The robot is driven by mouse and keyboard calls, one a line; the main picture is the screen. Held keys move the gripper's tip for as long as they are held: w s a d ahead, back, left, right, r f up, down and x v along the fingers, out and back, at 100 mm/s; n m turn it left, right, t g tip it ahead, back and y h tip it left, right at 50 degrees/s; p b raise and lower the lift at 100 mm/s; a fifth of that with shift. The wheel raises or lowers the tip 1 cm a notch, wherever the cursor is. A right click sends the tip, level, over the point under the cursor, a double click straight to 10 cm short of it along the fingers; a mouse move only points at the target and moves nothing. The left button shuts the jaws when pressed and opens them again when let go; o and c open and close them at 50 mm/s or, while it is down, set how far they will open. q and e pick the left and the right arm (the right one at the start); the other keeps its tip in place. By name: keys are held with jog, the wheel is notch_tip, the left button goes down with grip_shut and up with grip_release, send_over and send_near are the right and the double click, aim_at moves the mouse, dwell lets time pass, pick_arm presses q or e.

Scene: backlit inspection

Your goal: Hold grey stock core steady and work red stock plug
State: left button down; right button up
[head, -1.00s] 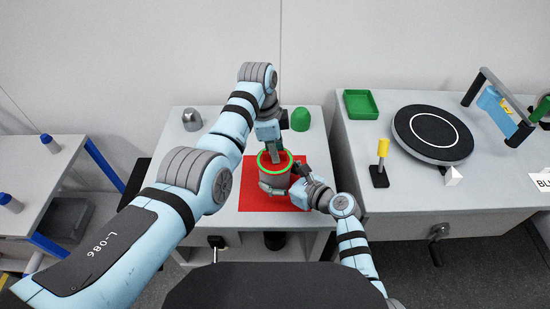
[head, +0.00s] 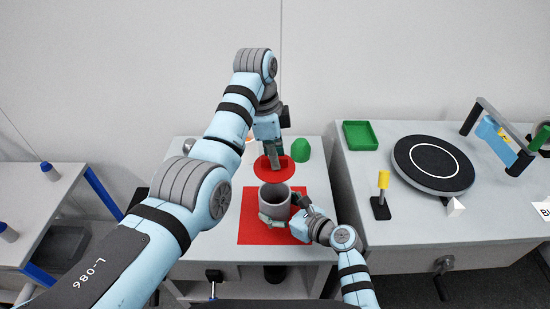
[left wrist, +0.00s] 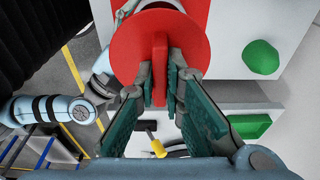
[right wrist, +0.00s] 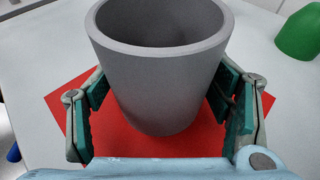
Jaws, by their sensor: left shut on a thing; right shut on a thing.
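The red stock plug (head: 262,174) is a round red disc with an upright fin, clear in the left wrist view (left wrist: 190,38). My left gripper (head: 274,157) is shut on the fin and holds the plug in the air above and behind the grey core. The grey stock core (head: 273,211) is an open, hollow cup standing upright on a red mat (head: 255,236). My right gripper (head: 293,212) is shut on the core from the right; its fingers flank the core in the right wrist view (right wrist: 165,85). The core's mouth is uncovered; its bottom inside is hidden.
A green dome (head: 302,150) stands behind on the same table. On the right table are a green tray (head: 360,135), a dark turntable (head: 433,163), a yellow-topped post (head: 382,190) and a blue-grey handled frame (head: 497,120). The grey tabletop left of the mat is clear.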

dwell(0.3)
pick_arm(q)
jog(key=shift+r, duration=0.45)
jog(key=shift+w, duration=0.1)
pick_arm(e)
jog(key=o, duration=1.3)
